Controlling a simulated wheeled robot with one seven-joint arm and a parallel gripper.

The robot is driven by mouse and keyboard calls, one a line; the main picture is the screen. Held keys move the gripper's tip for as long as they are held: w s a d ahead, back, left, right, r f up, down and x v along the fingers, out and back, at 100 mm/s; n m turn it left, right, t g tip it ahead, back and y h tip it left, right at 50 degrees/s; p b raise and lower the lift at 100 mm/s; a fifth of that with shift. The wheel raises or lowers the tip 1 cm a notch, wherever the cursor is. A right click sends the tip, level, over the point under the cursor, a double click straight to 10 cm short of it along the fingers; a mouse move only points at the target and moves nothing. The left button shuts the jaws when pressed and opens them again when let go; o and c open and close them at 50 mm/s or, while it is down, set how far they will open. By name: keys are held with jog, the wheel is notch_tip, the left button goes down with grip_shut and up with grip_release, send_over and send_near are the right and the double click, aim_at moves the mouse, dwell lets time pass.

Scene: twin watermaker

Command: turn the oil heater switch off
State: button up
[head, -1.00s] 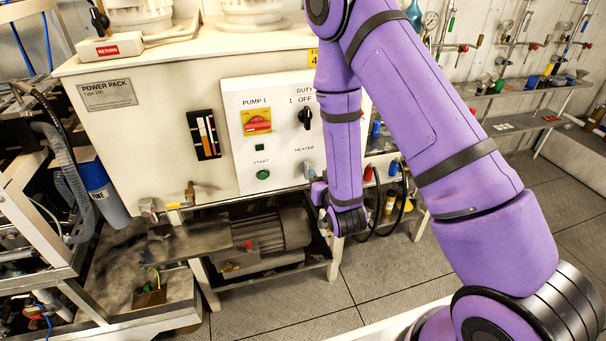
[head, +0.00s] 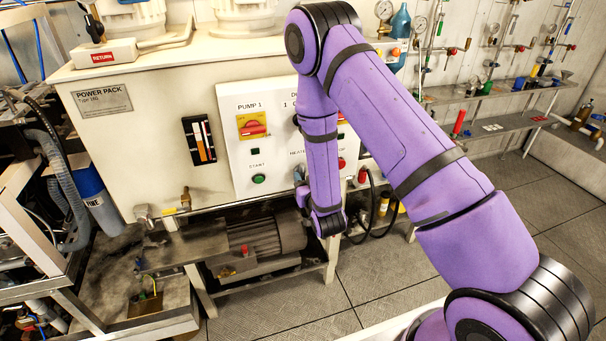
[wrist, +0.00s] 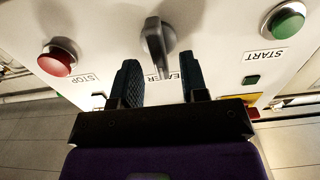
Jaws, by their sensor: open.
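The heater switch (wrist: 157,45) is a grey rotary knob on the white control panel. In the wrist view it stands just beyond and between the fingertips of my gripper (wrist: 162,78), with its handle pointing toward me. My gripper is open, its two dark ribbed fingers on either side of the HEATER label, which they partly cover. I cannot tell whether the fingers touch the knob.
The panel (head: 230,150) also carries a green START button (wrist: 285,20), a red STOP button (wrist: 58,57) and a red-and-yellow PUMP 1 switch (head: 252,126). My arm covers the panel's right part. A motor (head: 265,240) sits below. Open floor lies in front.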

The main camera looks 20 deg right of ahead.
jog(key=shift+w, duration=1.1)
grip_shut()
